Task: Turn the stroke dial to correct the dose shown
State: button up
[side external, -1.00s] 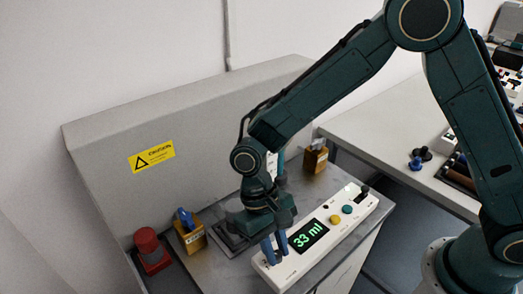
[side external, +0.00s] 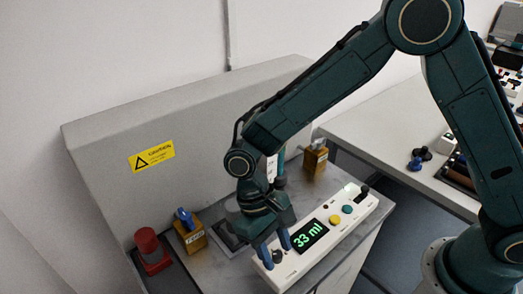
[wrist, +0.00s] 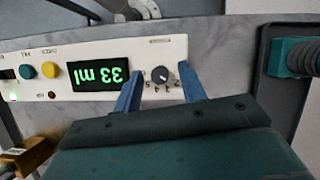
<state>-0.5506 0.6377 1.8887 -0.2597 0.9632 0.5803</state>
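The white control panel (side external: 320,240) lies on the grey machine top and also shows in the wrist view (wrist: 110,48). Its display (side external: 309,237) reads 33 ml in green; it appears upside down in the wrist view (wrist: 98,77). The stroke dial (wrist: 160,74) is a small dark knob with a light pointer mark and numbers around it. My gripper (wrist: 161,80) is open, with one blue finger on each side of the dial and visible gaps between. In the side view my gripper (side external: 276,257) is low over the panel's near end.
A yellow button (side external: 335,219) and a teal button (side external: 347,209) sit on the panel beyond the display. A brass block with a blue lever (side external: 190,232) and a red knob (side external: 149,244) stand at left. Another brass block (side external: 315,158) is behind.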

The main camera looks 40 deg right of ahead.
jog(key=v, duration=1.3)
jog(key=shift+w+r, duration=0.2)
jog(key=shift+r, duration=0.15)
jog(key=shift+r, duration=0.1)
jog(key=s+d+r+m+t+y, duration=0.15)
jog(key=s+d+r+t, duration=0.4)
jog(key=d+r, duration=0.55)
jog(key=s+d+f+t, duration=0.1)
jog(key=s+d+t, duration=0.3)
jog(key=s+d, duration=0.7)
jog(key=shift+s+d+h, duration=0.2)
jog(key=shift+d+h, duration=0.25)
jog(key=shift+d, duration=0.6)
